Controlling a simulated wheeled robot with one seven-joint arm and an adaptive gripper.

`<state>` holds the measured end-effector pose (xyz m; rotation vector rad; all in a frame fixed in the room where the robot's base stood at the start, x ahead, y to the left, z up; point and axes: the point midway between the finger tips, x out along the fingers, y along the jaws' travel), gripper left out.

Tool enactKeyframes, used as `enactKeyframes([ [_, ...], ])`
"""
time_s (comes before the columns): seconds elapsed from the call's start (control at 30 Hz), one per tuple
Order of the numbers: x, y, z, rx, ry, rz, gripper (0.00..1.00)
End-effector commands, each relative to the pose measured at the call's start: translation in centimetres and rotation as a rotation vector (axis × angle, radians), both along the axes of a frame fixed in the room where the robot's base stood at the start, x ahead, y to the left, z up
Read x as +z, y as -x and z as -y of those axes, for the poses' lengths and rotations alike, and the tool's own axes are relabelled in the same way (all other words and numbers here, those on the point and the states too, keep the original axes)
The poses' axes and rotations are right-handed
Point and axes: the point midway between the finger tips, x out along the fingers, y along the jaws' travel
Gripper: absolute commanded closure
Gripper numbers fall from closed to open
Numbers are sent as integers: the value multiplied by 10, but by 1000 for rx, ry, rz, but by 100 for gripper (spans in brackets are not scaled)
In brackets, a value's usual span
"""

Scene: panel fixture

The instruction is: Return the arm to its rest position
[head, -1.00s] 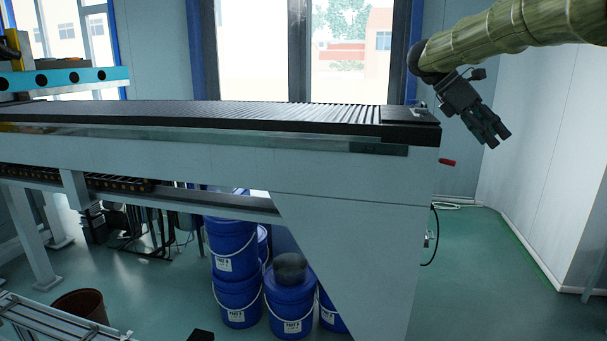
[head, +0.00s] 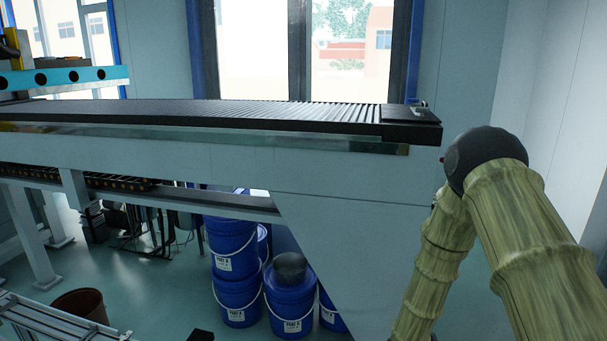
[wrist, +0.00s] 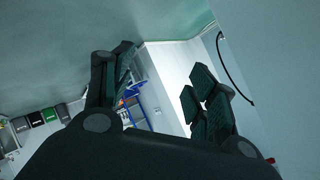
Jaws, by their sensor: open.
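My gripper (wrist: 160,88) shows in the wrist view with its two dark fingers spread apart. Nothing is between them. In the head view the gripper is out of the picture. My arm's bamboo-textured links fill the right side there, bent at a dark round joint in front of the panel fixture's right end. The panel fixture (head: 345,215) is a long pale bench with a dark ribbed top (head: 250,112). Its lower right part is hidden behind my arm.
Several blue buckets (head: 232,244) stand under the fixture. A brown bin (head: 80,304) is at the lower left. In the wrist view, a black cable (wrist: 234,70) hangs on a pale surface, and several small bins (wrist: 42,117) stand far off at the left.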

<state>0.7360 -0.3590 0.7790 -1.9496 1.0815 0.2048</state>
Motion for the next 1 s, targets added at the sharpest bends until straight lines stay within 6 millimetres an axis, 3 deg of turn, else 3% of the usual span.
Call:
enactKeyframes([
  [0.03,-29,28,-12,95,14,-112,42],
  [0.1,-64,65,-29,240,32,-260,42],
  [0.17,-90,101,-42,364,44,-383,42],
  [0.3,-138,191,-74,657,52,-647,42],
  [0.5,-171,326,-110,1062,25,-952,42],
  [0.6,-174,377,-121,1220,4,-1048,42],
  [0.7,-172,410,-128,1325,-15,-1104,42],
  [0.8,-171,427,-132,1380,-24,-1130,42],
  [1.0,-171,429,-132,1388,-26,-1133,42],
])
